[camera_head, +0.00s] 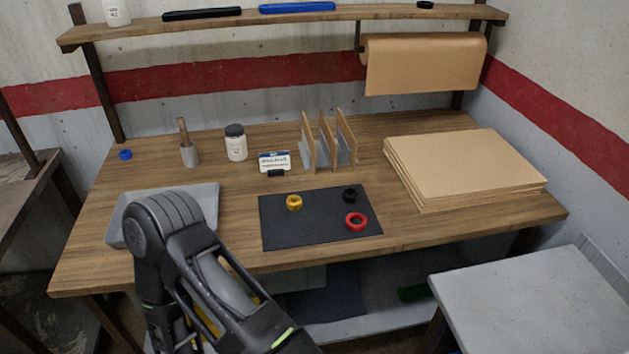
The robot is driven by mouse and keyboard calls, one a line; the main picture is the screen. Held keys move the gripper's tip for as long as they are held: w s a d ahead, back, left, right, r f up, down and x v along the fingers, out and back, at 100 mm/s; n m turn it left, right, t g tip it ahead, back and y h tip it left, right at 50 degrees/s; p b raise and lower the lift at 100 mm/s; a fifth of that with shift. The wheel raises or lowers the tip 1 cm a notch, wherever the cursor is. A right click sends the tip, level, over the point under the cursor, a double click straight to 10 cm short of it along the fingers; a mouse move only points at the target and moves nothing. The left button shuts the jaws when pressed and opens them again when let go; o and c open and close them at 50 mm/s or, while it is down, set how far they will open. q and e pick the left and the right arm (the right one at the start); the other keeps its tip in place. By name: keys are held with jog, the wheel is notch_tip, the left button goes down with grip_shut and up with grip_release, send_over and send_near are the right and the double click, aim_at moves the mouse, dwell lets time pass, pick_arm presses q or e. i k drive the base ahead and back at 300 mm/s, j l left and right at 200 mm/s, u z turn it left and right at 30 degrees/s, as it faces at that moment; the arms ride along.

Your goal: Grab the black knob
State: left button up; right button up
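The black knob (350,194) is a small dark ring-like piece at the back right of the dark mat (283,232) on the wooden workbench. It stands out little against the mat. A red ring-like knob (356,222) lies just in front of it, and a yellow one (294,202) lies to its left. One of my arms rises at the lower left, bent, and runs down toward the bottom edge. Neither gripper shows in the head view.
A grey tray (117,222) is partly hidden behind my arm. A divider rack (329,146), a white jar (236,143) and a label stand (274,161) are behind the mat. Stacked cardboard (465,168) fills the right side. A shelf (290,22) spans above.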

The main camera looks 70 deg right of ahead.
aim_at(349, 195)
jog(key=i+z, duration=0.1)
jog(key=i, duration=0.4)
jog(key=l+z, duration=0.1)
jog(key=z, duration=2.1)
